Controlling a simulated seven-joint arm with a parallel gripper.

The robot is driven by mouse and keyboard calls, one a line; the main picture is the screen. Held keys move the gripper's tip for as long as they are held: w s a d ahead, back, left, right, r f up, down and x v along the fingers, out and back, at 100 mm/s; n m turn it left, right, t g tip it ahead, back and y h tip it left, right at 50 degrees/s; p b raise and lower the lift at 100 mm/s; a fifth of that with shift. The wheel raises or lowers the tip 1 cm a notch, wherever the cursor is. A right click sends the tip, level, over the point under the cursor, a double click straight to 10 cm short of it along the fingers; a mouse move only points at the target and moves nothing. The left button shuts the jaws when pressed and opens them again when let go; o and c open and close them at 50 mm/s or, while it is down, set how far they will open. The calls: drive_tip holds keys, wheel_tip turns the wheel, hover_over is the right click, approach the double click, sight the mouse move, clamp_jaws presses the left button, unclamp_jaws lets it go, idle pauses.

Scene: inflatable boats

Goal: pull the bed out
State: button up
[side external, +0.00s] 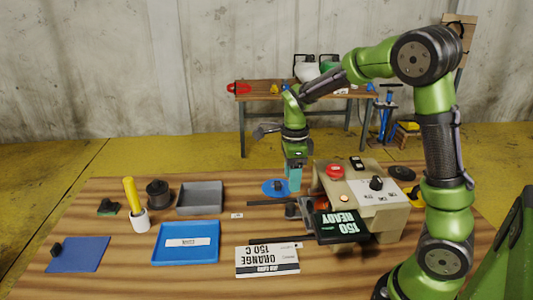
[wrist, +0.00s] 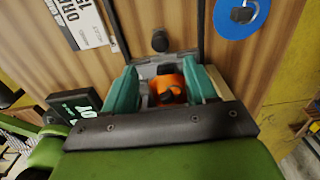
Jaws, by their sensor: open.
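The beige machine (side external: 362,205) stands at the right of the table, with two dark rails (side external: 266,203) reaching out to the left. A grey bed (wrist: 146,72) shows between the rails in the wrist view, with a black knob (wrist: 160,40) in front of it. The knob also shows in the side view (side external: 290,210). An orange piece (wrist: 168,84) shows between my fingers in the wrist view; I cannot tell what it rests on. My gripper (side external: 293,186) is open, its teal fingers pointing down above the rail area. It appears apart from the knob.
A dark display (side external: 338,226) reads 150 READY. A blue disc (side external: 272,188) with a dark piece lies behind the rails. An ORANGE 150 C card (side external: 267,261) lies in front.

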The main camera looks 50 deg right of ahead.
sight(290, 205)
wheel_tip(290, 205, down, 10)
drive_tip(key=shift+f, duration=0.2)
clamp_jaws()
idle(0.4)
